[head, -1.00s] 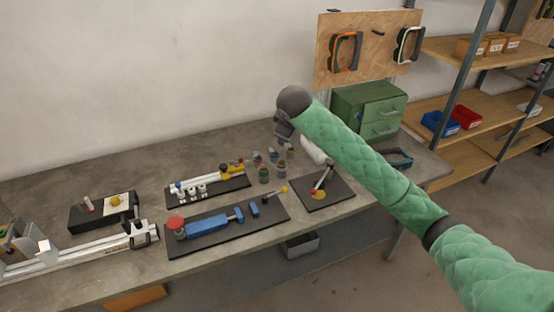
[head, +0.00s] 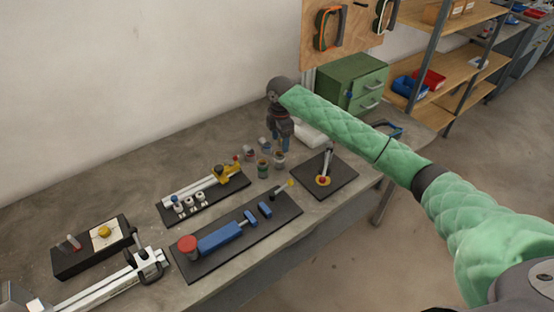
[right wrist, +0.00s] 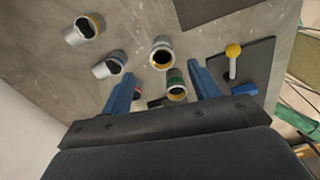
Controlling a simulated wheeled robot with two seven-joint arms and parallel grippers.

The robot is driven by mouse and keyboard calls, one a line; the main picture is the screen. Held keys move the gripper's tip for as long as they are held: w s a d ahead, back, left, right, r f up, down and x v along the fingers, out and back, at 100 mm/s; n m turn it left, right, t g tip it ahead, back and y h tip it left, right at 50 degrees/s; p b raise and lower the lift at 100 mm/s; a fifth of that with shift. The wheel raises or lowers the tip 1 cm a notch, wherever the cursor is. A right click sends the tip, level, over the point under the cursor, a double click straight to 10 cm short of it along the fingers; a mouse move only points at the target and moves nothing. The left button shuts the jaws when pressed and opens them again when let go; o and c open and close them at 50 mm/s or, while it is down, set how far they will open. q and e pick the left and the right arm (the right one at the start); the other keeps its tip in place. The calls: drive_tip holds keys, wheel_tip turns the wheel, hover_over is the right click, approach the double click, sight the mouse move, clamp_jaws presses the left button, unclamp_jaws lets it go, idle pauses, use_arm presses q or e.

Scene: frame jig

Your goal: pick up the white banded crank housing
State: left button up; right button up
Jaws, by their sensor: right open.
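Several small open-topped cylindrical housings stand grouped on the bench. In the right wrist view, one pale housing with a yellow and blue band (right wrist: 162,52) shows between and just beyond my fingertips. A green housing (right wrist: 176,85) sits beside it, nearer the right finger. Two more pale-grey housings, one with a blue band (right wrist: 108,66) and one with an orange-toned rim (right wrist: 85,28), lie to the left. I cannot tell for certain which is the white banded one. My right gripper (right wrist: 160,70) is open and empty, pointing down; in the head view (head: 285,147) it hangs at the group's back right.
A dark board with a lever and yellow disc (head: 338,178) lies right of the housings. A board with a blue clamp (head: 225,235) lies in front, and one with a yellow-ended rail (head: 205,193) to the left. A green drawer cabinet (head: 350,82) stands behind.

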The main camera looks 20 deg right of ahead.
sight(280, 153)
drive_tip(key=shift+s+d+n, duration=0.15)
drive_tip(key=shift+n, duration=0.55)
drive_tip(key=shift+f+n, duration=0.3)
drive_tip(key=shift+f, duration=0.15)
drive_tip(key=shift+f+p, duration=0.55)
drive_tip(key=shift+f, duration=0.15)
drive_tip(key=shift+f+p, duration=0.3)
drive_tip(key=shift+f, duration=0.05)
drive_tip(key=f, duration=0.1)
drive_tip(key=f+p, duration=0.2)
drive_tip(key=f, duration=0.1)
drive_tip(key=shift+a, duration=0.25)
drive_tip(key=shift+f+p, duration=0.3)
drive_tip(key=shift+f, duration=0.1)
drive_tip(key=c, duration=1.1)
use_arm(q)
drive_tip(key=s+a+f, duration=0.2)
drive_tip(key=s+f, duration=0.2)
drive_tip(key=s, duration=0.1)
drive_tip(key=shift+s+a+f+t, duration=0.25)
drive_tip(key=shift+a+f+t, duration=0.05)
drive_tip(key=shift+a+f, duration=0.1)
